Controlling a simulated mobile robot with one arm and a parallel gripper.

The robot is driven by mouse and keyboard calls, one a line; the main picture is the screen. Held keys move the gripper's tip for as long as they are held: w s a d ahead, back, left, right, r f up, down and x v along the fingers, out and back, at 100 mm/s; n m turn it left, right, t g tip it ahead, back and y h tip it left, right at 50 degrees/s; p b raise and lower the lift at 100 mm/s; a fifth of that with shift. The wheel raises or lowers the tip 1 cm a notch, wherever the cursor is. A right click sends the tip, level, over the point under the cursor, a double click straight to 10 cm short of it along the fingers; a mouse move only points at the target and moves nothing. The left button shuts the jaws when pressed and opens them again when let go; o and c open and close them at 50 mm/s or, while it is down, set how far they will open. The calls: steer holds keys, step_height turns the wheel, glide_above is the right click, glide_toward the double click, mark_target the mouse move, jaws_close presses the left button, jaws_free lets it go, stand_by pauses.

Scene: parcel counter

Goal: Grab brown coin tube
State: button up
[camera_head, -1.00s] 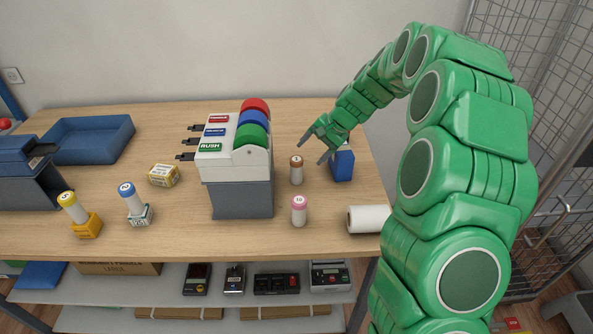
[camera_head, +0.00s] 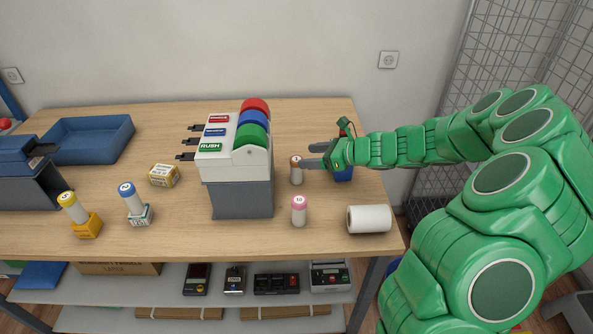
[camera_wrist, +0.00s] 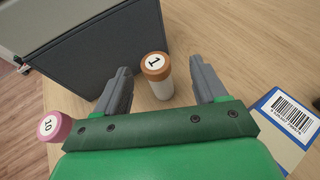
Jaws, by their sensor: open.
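The brown coin tube (camera_head: 296,170) stands upright on the table, right of the label dispenser. It has a white body and a brown cap, marked 1 in the wrist view (camera_wrist: 157,75). My gripper (camera_head: 311,156) comes in from the right, level and close to the tube. In the wrist view its two grey fingers (camera_wrist: 160,80) are open, one on each side of the tube, with gaps on both sides. The tube's foot shows between the fingers. I cannot tell how far the fingertips reach past the tube.
The grey and white dispenser (camera_head: 240,185) stands close left of the tube. A pink-capped tube (camera_head: 299,211) marked 10 stands nearer the front edge. A blue box (camera_head: 343,174) is partly hidden by my gripper. A white roll (camera_head: 369,219) lies at front right.

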mark_target(296, 158)
steer(key=a, duration=0.1)
steer(key=a+f, duration=0.2)
steer(key=shift+w+a+f, duration=0.15)
steer(key=shift+w+a, duration=0.05)
steer(key=shift+w, duration=0.1)
steer(key=shift+x, duration=0.9)
steer(key=shift+w+d, duration=0.1)
steer(key=c, duration=1.2)
steer(key=shift+o, duration=0.2)
